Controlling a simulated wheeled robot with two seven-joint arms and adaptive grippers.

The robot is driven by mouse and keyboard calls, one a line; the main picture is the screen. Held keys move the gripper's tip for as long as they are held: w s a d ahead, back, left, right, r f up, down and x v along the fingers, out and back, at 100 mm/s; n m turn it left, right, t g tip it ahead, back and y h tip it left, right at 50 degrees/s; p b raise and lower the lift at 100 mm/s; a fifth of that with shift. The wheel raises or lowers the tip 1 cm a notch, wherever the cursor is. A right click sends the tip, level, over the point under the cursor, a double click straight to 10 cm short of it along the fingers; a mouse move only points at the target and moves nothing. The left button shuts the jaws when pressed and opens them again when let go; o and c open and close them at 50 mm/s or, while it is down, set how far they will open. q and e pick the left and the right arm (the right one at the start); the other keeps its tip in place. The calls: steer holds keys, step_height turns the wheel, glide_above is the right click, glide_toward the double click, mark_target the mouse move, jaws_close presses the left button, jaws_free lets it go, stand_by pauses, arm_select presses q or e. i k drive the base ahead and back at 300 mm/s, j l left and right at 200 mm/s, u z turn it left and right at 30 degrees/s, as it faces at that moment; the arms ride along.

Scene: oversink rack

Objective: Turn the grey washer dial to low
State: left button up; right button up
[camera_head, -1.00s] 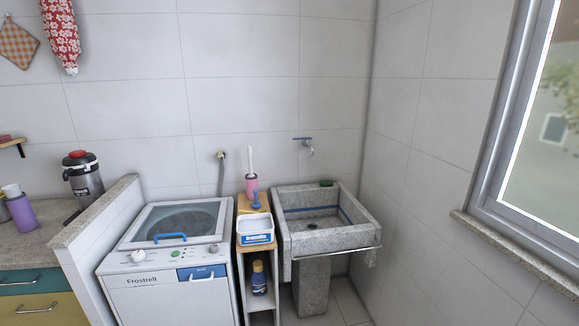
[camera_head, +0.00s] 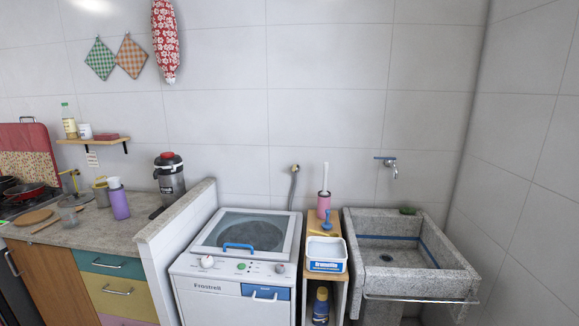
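The washer (camera_head: 230,300) is a white machine in the lower middle, with a glass lid (camera_head: 243,234) that is closed and has a blue handle (camera_head: 238,247). On its top front strip sits a pale round dial (camera_head: 207,262) at the left. Small green and dark buttons sit to the right of it. The dial's pointer and the low marking are too small to read. A second small round control (camera_head: 280,268) shows at the right end of the strip. Neither of my grippers is in view.
A narrow wooden shelf (camera_head: 340,290) with a white tub (camera_head: 326,252) stands to the right, then the stone sink (camera_head: 420,282). The washer's top is clear.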

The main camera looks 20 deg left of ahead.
mark_target(280, 267)
steer(key=i+j+u, duration=0.1)
steer(key=i+j, duration=0.15)
steer(key=i, duration=0.2)
steer(key=i+j+u, duration=0.1)
steer(key=i, duration=0.4)
steer(key=i+j+u, duration=0.1)
steer(key=i+j, duration=0.2)
steer(key=i, duration=0.15)
steer(key=k+j+z, duration=0.1)
steer(key=j, duration=0.3)
steer(key=k+j+z, duration=0.1)
steer(key=j, duration=0.3)
steer(key=k+j+z, duration=0.1)
steer(key=j, duration=0.3)
steer(key=k+j+z, duration=0.1)
steer(key=j, duration=0.3)
steer(key=k+j+z, duration=0.1)
steer(key=k+j, duration=0.15)
steer(key=j, duration=0.1)
